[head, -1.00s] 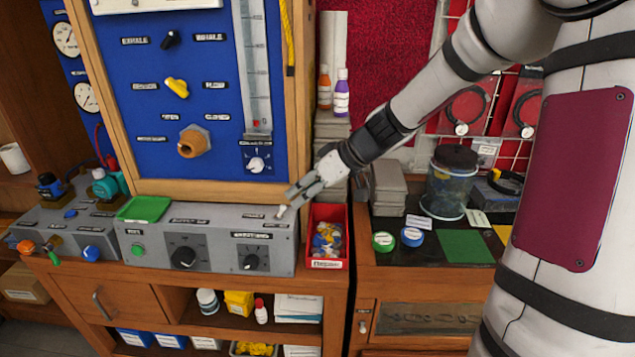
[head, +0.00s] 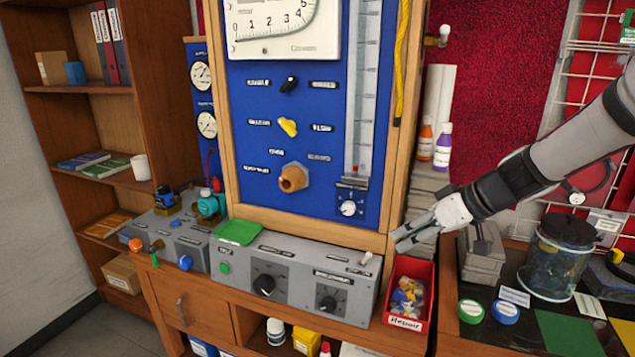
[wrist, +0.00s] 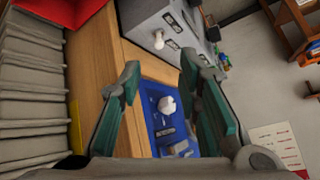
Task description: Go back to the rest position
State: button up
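My gripper (head: 398,242) is in front of the wooden frame's lower right corner, just above and to the right of the white toggle lever (head: 365,258) on the grey control box (head: 300,270). In the wrist view its two green-grey fingers (wrist: 160,85) stand wide apart with nothing between them. The toggle (wrist: 158,40) shows beyond the fingertips, on the grey box. A blue surface with a white knob (wrist: 167,105) shows between the fingers. My arm reaches in from the right.
The red Repair bin (head: 428,315) stands below my gripper. A grey stack (head: 483,255), a lidded glass jar (head: 556,258) and bottles (head: 443,147) are close by on the right. The blue panel (head: 330,120) rises behind. Open floor (wrist: 255,85) shows at right in the wrist view.

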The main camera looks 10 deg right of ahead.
jog(key=s+a+r+m+h, duration=0.1)
jog(key=s+a+r+h, duration=0.1)
jog(key=s, duration=0.6)
jog(key=s+a+r+m+h, duration=0.2)
jog(key=s+a, duration=0.1)
jog(key=s, duration=0.6)
jog(key=s+a+r+m+g+h, duration=0.1)
jog(key=s+a+r, duration=0.1)
jog(key=s, duration=0.6)
jog(key=shift+s+a+r+m+h, duration=0.2)
jog(key=shift+a+r+m+h, duration=0.2)
jog(key=shift+a, duration=0.05)
